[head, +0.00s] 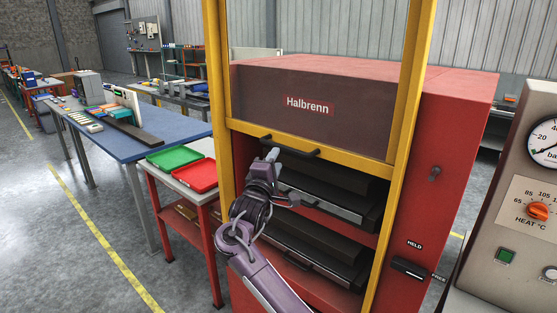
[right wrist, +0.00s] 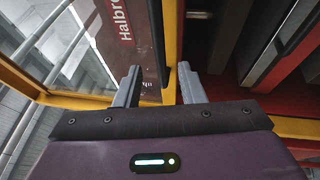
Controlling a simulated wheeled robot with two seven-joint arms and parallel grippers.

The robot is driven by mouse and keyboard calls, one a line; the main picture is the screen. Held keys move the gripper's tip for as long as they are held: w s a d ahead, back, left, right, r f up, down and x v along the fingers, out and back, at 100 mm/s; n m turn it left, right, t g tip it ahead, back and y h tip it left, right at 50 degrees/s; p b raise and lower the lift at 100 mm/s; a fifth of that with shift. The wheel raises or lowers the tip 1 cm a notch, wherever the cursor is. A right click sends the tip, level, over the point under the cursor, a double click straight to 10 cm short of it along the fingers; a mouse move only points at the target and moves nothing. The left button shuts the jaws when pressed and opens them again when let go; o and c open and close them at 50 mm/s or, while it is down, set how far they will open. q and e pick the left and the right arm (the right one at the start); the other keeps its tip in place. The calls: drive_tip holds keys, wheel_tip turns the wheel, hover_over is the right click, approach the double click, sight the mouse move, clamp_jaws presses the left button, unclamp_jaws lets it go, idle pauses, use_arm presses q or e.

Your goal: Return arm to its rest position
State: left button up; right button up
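My right gripper (head: 272,155) is in front of the red press (head: 350,75), close to the black handle (head: 290,147) on the lower bar of the yellow-framed guard. In the right wrist view its two grey fingers (right wrist: 158,86) stand apart. I see nothing held, and whether a finger touches the handle I cannot tell. My left gripper is in neither view.
Black platens (head: 330,200) show in the press opening below the guard bar. A side table with a green tray (head: 174,157) and a red tray (head: 196,176) stands left of the press. A control panel (head: 510,210) with a gauge is at right. Floor at lower left is clear.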

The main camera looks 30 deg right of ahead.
drive_tip(key=shift+s+a, duration=0.1)
drive_tip(key=shift+a, duration=0.05)
idle(0.3)
wheel_tip(320, 180, down, 31)
drive_tip(key=s+a+n+y, duration=0.1)
drive_tip(key=s+a+y, duration=0.15)
drive_tip(key=y, duration=0.45)
drive_tip(key=s+a+f+m+g+y, duration=0.1)
drive_tip(key=s+f, duration=0.3)
drive_tip(key=f, duration=0.3)
drive_tip(key=s+a+f+g+y+b, duration=0.15)
drive_tip(key=s+f, duration=0.25)
drive_tip(key=f, duration=0.4)
drive_tip(key=s+f+m+g, duration=0.1)
drive_tip(key=s+f+g, duration=0.1)
drive_tip(key=s+f, duration=0.4)
drive_tip(key=s+a+f+m+g+y, duration=0.2)
drive_tip(key=s+f+g, duration=0.1)
drive_tip(key=s+f, duration=1)
drive_tip(key=s+a+f+m+g+y, duration=0.25)
drive_tip(key=s+f, duration=0.65)
drive_tip(key=s, duration=0.8)
drive_tip(key=s+f+m+g, duration=0.2)
drive_tip(key=s+f+g, duration=0.1)
drive_tip(key=s, duration=1.1)
drive_tip(key=shift+s+a+b, duration=0.3)
drive_tip(key=shift+b, duration=0.1)
drive_tip(key=shift+f, duration=0.1)
